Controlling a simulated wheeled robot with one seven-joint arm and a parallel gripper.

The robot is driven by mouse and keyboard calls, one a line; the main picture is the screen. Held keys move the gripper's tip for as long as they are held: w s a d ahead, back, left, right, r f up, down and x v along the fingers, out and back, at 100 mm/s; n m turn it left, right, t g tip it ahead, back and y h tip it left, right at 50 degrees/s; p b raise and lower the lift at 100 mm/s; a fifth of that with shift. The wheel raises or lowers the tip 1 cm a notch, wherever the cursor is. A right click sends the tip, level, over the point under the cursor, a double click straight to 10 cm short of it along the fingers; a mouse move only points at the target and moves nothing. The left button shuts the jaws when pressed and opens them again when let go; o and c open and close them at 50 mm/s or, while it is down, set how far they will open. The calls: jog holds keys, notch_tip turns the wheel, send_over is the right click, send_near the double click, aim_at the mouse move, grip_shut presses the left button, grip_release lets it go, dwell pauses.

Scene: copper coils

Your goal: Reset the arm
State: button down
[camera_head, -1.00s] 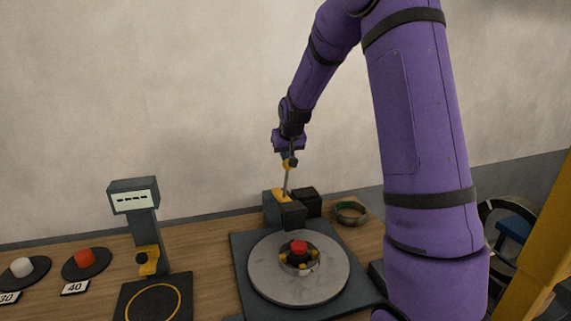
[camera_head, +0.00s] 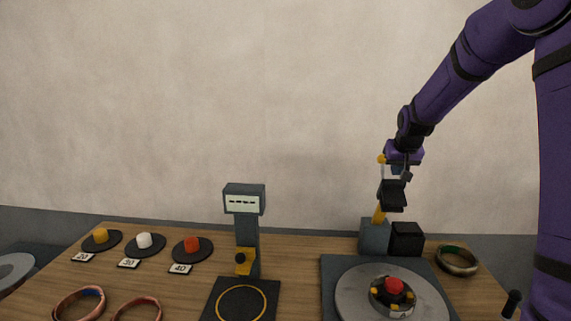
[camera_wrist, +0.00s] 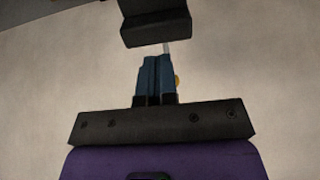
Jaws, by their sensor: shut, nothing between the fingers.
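My gripper (camera_head: 397,172) is up at the right in the head view, pointing down beside the raised dark block (camera_head: 392,196) of the coil-winding device. In the wrist view my gripper (camera_wrist: 154,62) shows two blue fingers pressed together, empty. The dark block (camera_wrist: 155,26) is just beyond them there, and a thin rod with a yellow knob (camera_wrist: 178,80) shows partly behind them. In the head view the rod's yellow knob (camera_head: 381,159) is beside my gripper. Whether the fingers touch the device I cannot tell.
Below is a round grey turntable (camera_head: 350,292) with a red-topped hub (camera_head: 394,285). A display stand (camera_head: 244,199), several dark discs and two coils (camera_head: 80,303) occupy the left. Air above the table's left is clear.

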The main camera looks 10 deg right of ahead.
jog(key=s+a+r+n, duration=0.1)
jog(key=s+a+r, duration=0.4)
jog(key=s, duration=0.4)
jog(key=s+a+r+n, duration=0.1)
jog(key=s+a+r, duration=0.5)
jog(key=s, duration=0.3)
jog(key=s+a, duration=0.2)
jog(key=s, duration=0.8)
jog(key=s+a+f+n+y, duration=0.1)
jog(key=s+a, duration=0.2)
jog(key=s, duration=0.7)
jog(key=shift+s+a+y, duration=0.3)
jog(key=shift+s, duration=0.1)
